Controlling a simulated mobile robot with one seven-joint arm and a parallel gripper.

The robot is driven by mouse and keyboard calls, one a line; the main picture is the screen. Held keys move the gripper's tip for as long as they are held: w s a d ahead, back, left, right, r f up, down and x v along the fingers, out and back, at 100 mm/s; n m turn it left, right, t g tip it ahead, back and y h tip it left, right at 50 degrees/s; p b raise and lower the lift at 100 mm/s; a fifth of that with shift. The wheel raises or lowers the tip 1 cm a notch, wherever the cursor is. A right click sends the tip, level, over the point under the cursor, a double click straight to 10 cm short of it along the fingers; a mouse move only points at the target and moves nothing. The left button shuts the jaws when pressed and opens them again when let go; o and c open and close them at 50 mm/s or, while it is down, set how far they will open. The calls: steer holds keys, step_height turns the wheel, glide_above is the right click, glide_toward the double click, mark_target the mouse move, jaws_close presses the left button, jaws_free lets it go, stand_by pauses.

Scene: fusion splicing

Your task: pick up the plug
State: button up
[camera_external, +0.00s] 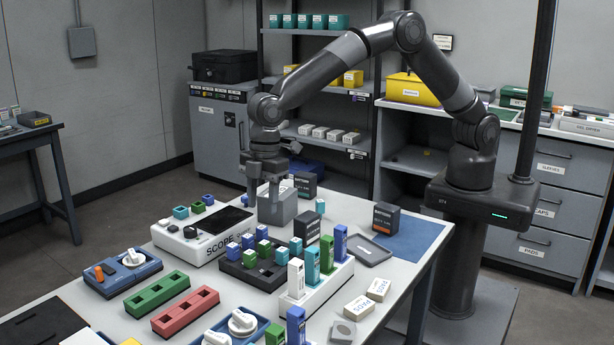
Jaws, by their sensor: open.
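My gripper (263,193) points down over the far part of the white table, its fingers apart. It is at the left side of a grey block (279,210), which it partly overlaps in the picture. A small blue piece shows between or just behind the fingers; I cannot tell which, nor whether it is the plug. Other small plug-like pieces include a teal one (181,212), a green one (198,208) and a blue one (208,199) left of the gripper. No label marks any one as the plug.
A white scope unit (190,246) stands left of the gripper. A dark rack (250,274) of coloured pieces and a white holder (318,286) with tall sticks stand in front. Dark boxes (306,185) stand to the right.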

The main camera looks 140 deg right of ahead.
mark_target(262, 227)
steer(key=f, duration=0.7)
steer(key=shift+w+d+f, duration=0.1)
steer(key=shift+w+f, duration=0.15)
steer(key=shift+f, duration=0.05)
jaws_close()
